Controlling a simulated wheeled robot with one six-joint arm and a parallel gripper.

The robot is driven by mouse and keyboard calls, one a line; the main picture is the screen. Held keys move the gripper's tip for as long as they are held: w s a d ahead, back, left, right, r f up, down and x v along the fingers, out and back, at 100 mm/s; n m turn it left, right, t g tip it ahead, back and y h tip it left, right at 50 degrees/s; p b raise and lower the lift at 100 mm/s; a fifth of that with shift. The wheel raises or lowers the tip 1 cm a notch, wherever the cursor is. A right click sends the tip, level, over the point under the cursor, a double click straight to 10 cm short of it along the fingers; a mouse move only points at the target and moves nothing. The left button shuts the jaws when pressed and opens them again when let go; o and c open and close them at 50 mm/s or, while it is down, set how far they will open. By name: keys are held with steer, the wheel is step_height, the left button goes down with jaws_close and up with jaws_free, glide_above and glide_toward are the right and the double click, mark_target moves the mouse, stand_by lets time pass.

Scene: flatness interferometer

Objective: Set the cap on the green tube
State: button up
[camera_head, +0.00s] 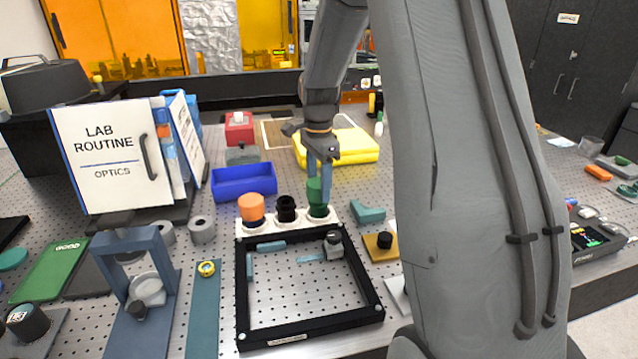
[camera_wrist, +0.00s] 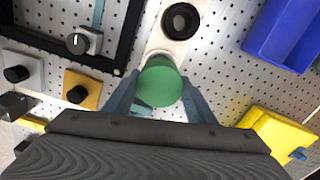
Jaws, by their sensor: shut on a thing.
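My gripper (camera_head: 319,178) points down over the right end of a white holder (camera_head: 300,225). In the wrist view its blue-grey fingers (camera_wrist: 160,92) are shut on a round green cap (camera_wrist: 160,84), which shows between them. In the head view the green cap (camera_head: 315,188) is directly above the darker green tube (camera_head: 318,211), which stands upright in the holder. They look in line; I cannot tell whether the cap is seated or just above the rim. The cap hides the tube's mouth in the wrist view.
A black open tube (camera_head: 286,208) and an orange-topped tube (camera_head: 251,208) stand left of the green one. A blue bin (camera_head: 243,182) and a yellow case (camera_head: 350,147) lie behind. A black frame (camera_head: 310,337) lies in front, and a teal block (camera_head: 368,212) is to the right.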

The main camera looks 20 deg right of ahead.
steer(key=shift+f, duration=0.65)
steer(key=o, duration=1.1)
steer(key=shift+r+b, duration=1.3)
steer(key=shift+r, duration=2.6)
